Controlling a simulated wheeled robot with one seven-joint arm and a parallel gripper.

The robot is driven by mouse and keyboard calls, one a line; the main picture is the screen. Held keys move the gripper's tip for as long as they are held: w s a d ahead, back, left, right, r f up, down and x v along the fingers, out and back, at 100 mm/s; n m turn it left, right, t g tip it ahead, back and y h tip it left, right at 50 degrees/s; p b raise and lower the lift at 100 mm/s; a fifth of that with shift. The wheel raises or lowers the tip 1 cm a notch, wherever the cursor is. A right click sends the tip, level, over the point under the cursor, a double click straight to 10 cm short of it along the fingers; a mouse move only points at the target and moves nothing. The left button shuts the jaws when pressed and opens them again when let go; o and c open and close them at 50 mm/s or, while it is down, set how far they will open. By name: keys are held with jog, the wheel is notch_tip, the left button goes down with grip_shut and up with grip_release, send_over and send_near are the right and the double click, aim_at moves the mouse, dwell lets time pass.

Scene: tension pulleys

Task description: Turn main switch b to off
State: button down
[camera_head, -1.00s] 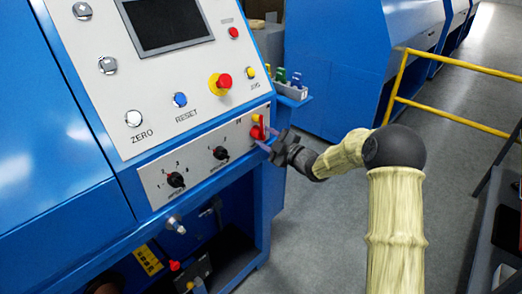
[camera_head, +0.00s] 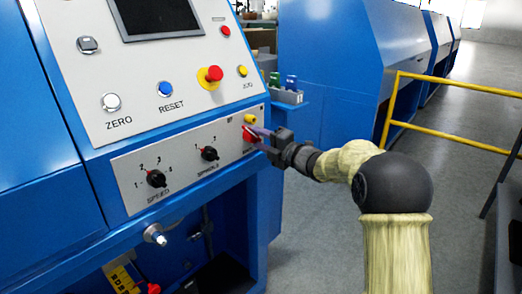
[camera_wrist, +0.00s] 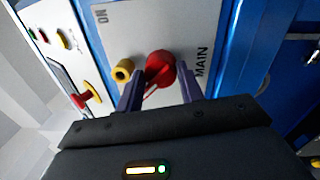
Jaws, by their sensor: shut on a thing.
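The main switch, a red rotary knob (camera_head: 249,134), sits at the right end of the grey lower control panel. It also shows in the wrist view (camera_wrist: 160,68), beside the "MAIN" lettering, with "ON" printed farther off to the upper left. My gripper (camera_head: 258,136) reaches it from the right, its purple fingers on either side of the knob's handle. In the wrist view my gripper (camera_wrist: 160,92) is shut on the red knob. The handle looks tilted in the head view. The fingers partly hide it, so its exact setting is unclear.
A yellow knob (camera_head: 249,118) is close beside the switch. Black SPEED (camera_head: 156,179) and SPINDLE (camera_head: 209,154) selectors lie to the left. A red emergency button (camera_head: 211,75) is above. A yellow railing (camera_head: 450,87) stands at right; grey floor (camera_head: 330,220) lies open between.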

jog(key=shift+a+f+n, duration=0.1)
jog(key=shift+f+n, duration=0.05)
jog(key=shift+n, duration=0.25)
jog(key=shift+s+a+f, duration=0.1)
jog(key=shift+f, duration=0.05)
jog(key=c, duration=1.1)
grip_release()
jog(key=shift+o, duration=1)
jog(key=shift+s+a+g, duration=0.1)
jog(key=shift+s+g, duration=0.05)
jog(key=shift+g, duration=0.15)
